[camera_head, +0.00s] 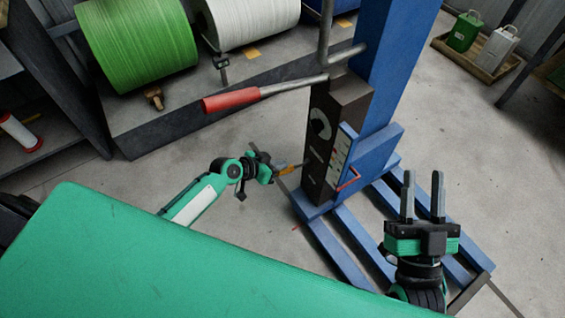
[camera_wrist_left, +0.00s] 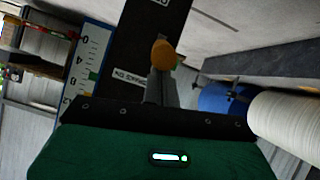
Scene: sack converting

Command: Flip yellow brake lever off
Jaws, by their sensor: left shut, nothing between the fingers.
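The yellow brake lever (camera_head: 288,170) sticks out from the dark box (camera_head: 335,110) on the blue post, low on its left side. In the left wrist view its rounded orange-yellow knob (camera_wrist_left: 163,53) shows just beyond my fingertips, in front of the dark panel with a white label. My left gripper (camera_head: 273,168) is shut and empty, at the lever's end; its fingers (camera_wrist_left: 161,80) point at the knob. I cannot tell whether they touch it, and the fingers partly hide the lever's shaft. My right gripper (camera_head: 423,185) is open and empty, in front of the blue base at the right.
A lever with a red grip (camera_head: 231,100) reaches left above my left gripper. A blue post (camera_head: 392,60) with a scale plate (camera_head: 341,150) stands on a blue base. Green (camera_head: 138,40) and white (camera_head: 250,22) rolls lie behind. A green surface (camera_head: 150,260) fills the lower left.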

